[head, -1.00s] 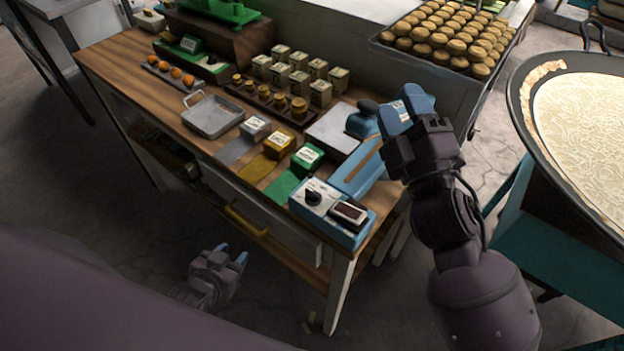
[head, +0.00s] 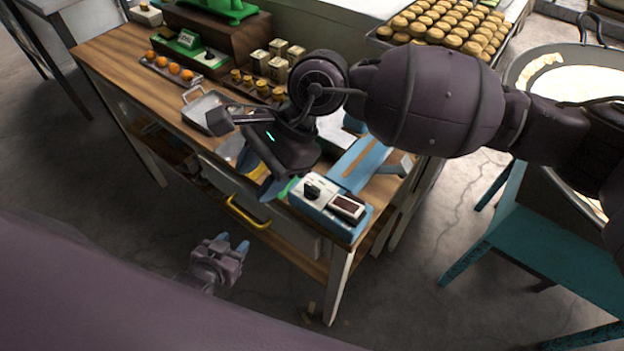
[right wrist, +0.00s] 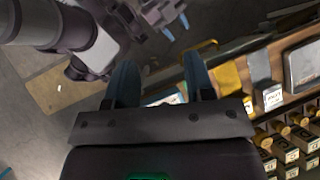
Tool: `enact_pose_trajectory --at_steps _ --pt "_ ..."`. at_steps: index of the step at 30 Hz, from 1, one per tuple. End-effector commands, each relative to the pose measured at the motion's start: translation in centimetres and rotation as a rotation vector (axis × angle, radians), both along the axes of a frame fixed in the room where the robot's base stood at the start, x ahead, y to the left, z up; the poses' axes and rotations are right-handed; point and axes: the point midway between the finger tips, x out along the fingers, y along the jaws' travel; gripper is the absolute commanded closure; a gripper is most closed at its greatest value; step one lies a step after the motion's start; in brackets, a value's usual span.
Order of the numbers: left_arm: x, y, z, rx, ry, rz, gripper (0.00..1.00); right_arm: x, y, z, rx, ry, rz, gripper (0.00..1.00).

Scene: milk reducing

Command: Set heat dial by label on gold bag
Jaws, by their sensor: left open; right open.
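The heat dial is a black knob (head: 312,191) on a white-faced blue box (head: 327,204) with a dark red display, at the table's front right corner. My right gripper (head: 255,172) is open over the table's front edge, left of the box and apart from the dial. It also shows in the right wrist view (right wrist: 160,76), with nothing clearly between its fingers. A gold strip (right wrist: 228,80) shows in the right wrist view beside a grey strip and a white-labelled bag (right wrist: 272,97). My left gripper (head: 232,244) is open and empty below the table front.
A yellow drawer handle (head: 248,213) sticks out from the table front. A metal tray (head: 204,110), small jars (head: 262,88), orange balls (head: 174,68) and a green device (head: 183,46) stand farther back. A large pan (head: 550,68) is at the right.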

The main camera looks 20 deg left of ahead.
Motion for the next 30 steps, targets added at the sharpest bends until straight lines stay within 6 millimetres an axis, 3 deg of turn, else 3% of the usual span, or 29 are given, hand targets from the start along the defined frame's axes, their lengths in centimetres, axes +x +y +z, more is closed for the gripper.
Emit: enact_pose_trajectory --at_steps 6,10,17,30 --pt "-0.2 0.1 0.1 0.002 0.004 0.001 0.57 5.8 -3.7 -0.6 -0.291 -0.349 0.148 0.51" --pt "-0.5 0.2 -0.2 0.001 0.013 0.003 0.57 7.8 -4.9 -0.2 -0.387 -0.445 0.186 0.51" --pt "-1.0 0.2 -0.3 0.002 0.023 0.006 0.57 8.5 -5.4 -1.2 -0.422 -0.476 0.198 0.51" --pt "-0.8 0.2 0.8 0.001 0.017 0.005 0.57 8.4 -5.4 -8.3 -0.421 -0.472 0.197 0.51"
